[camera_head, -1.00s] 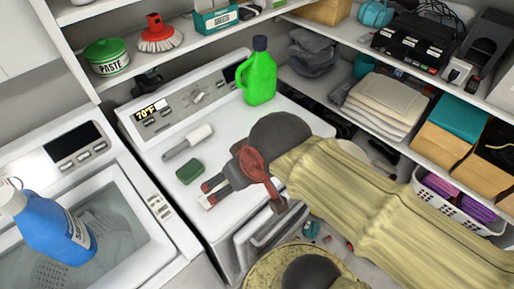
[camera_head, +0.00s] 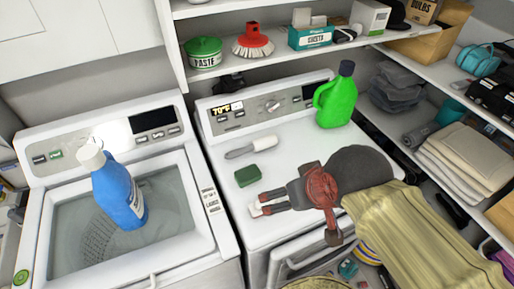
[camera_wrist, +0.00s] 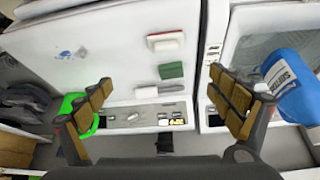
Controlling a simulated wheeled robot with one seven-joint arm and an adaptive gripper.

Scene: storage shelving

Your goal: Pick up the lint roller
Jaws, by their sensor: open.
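The lint roller (camera_head: 252,147) lies on the white dryer top, behind a green sponge, with its white roll to the right and grey handle to the left. It also shows in the wrist view (camera_wrist: 148,91), between the sponge and the control panel. My gripper (camera_head: 270,202) is above the dryer, nearer the front than the roller and apart from it. In the wrist view its two fingers (camera_wrist: 160,79) are spread wide with nothing held between them.
The green sponge (camera_head: 248,175) lies just in front of the roller. A green jug (camera_head: 336,102) stands at the dryer's back right. A blue bottle (camera_head: 117,190) stands over the washer at left. A white, red-edged item (camera_wrist: 165,41) is near the sponge. Shelves overhang behind.

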